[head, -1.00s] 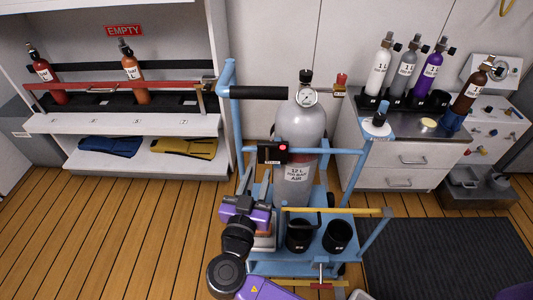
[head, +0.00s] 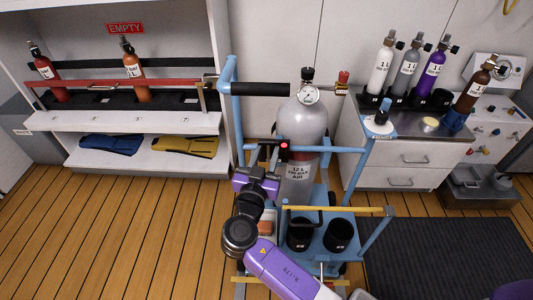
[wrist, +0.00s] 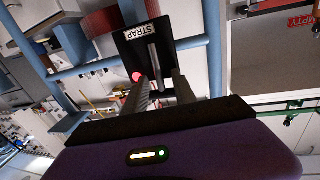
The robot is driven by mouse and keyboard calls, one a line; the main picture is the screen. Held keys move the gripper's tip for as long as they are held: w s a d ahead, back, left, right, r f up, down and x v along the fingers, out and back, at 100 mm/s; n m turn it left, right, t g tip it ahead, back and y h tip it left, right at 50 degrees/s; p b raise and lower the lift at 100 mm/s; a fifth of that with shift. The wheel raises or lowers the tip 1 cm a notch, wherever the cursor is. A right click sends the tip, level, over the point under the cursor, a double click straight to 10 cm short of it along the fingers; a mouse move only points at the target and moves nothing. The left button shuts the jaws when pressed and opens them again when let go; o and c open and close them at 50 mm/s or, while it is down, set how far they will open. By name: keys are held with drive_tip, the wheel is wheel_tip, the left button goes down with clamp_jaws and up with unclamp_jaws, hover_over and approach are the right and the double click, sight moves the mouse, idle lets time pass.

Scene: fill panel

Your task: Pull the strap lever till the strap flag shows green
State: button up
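The strap box (wrist: 150,45) is a black panel labelled STRAP, fixed to the blue trolley frame in front of the grey cylinder (head: 301,125). Its flag (wrist: 137,77) shows red, and the flag is also red in the head view (head: 284,145). A grey upright bar, which looks like the strap lever (wrist: 157,62), stands in the panel beyond my fingertips. My gripper (wrist: 161,82) is open, its two fingers apart and pointing at the panel, close to the lever. I cannot tell whether the fingers touch it. In the head view my gripper (head: 268,153) partly hides the box.
The blue trolley (head: 360,230) has two empty black cup holders (head: 299,234) and a yellow bar (head: 340,210). A rack with red and orange cylinders (head: 134,62) stands left; a bench with several small cylinders (head: 383,75) stands right. Wooden floor at left is clear.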

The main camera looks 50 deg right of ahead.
clamp_jaws()
idle(1.3)
